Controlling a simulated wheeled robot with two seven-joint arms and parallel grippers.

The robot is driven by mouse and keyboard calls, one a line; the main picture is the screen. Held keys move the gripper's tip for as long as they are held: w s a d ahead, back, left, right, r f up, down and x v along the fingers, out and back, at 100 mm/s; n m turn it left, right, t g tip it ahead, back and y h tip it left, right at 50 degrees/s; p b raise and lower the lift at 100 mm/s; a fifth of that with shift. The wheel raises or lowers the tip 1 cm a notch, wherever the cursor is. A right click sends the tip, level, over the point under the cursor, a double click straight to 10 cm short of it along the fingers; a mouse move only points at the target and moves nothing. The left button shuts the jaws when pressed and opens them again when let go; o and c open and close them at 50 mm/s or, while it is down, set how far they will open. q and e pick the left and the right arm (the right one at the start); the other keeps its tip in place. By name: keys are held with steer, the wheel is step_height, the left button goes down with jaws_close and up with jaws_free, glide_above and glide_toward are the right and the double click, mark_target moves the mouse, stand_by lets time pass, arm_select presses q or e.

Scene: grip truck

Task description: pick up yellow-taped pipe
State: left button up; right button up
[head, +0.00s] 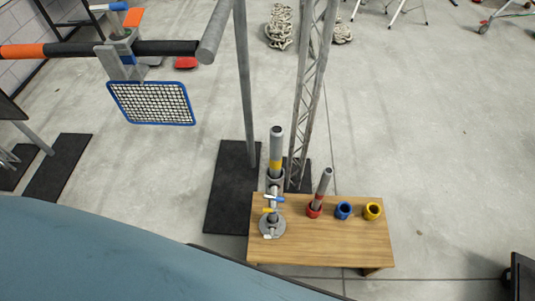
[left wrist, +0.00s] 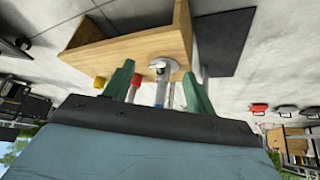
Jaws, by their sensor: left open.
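The yellow-taped pipe (head: 276,148) is a grey tube with a yellow band near its lower end. In the head view it stands upright above a grey clamp stand with small blue and yellow handles and a round base (head: 278,232), at the left end of a wooden table (head: 340,240). In the left wrist view my left gripper (left wrist: 160,82) is open, with a green finger on each side. A grey upright post or pipe (left wrist: 161,90) appears between the fingers; no yellow band can be made out there. Neither gripper shows in the head view.
On the table are a red cup (head: 314,211) holding a red-taped pipe (head: 323,182), a blue cup (head: 343,211) and a yellow cup (head: 372,211). A metal truss (head: 304,100) and a pole (head: 244,90) rise behind.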

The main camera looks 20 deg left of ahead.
arm_select(q)
steer(key=w+d+r+t, duration=0.6)
steer(key=w+r, duration=0.5)
steer(key=r, duration=0.1)
steer(key=n+t+y+b, duration=0.1)
steer(key=n+t+y, duration=0.3)
steer(key=t, duration=0.2)
glide_toward(275, 161)
steer(key=shift+n, duration=0.3)
steer(key=w, duration=0.7)
steer(key=shift+w+a, duration=0.1)
steer(key=shift+a, duration=0.3)
steer(key=shift+w+a, duration=0.1)
steer(key=shift+w, duration=0.8)
steer(key=w, duration=0.3)
steer(key=w+b, duration=0.1)
steer(key=shift+w+a+r, duration=0.2)
steer(key=shift+w+a, duration=0.05)
steer(key=shift+a, duration=0.1)
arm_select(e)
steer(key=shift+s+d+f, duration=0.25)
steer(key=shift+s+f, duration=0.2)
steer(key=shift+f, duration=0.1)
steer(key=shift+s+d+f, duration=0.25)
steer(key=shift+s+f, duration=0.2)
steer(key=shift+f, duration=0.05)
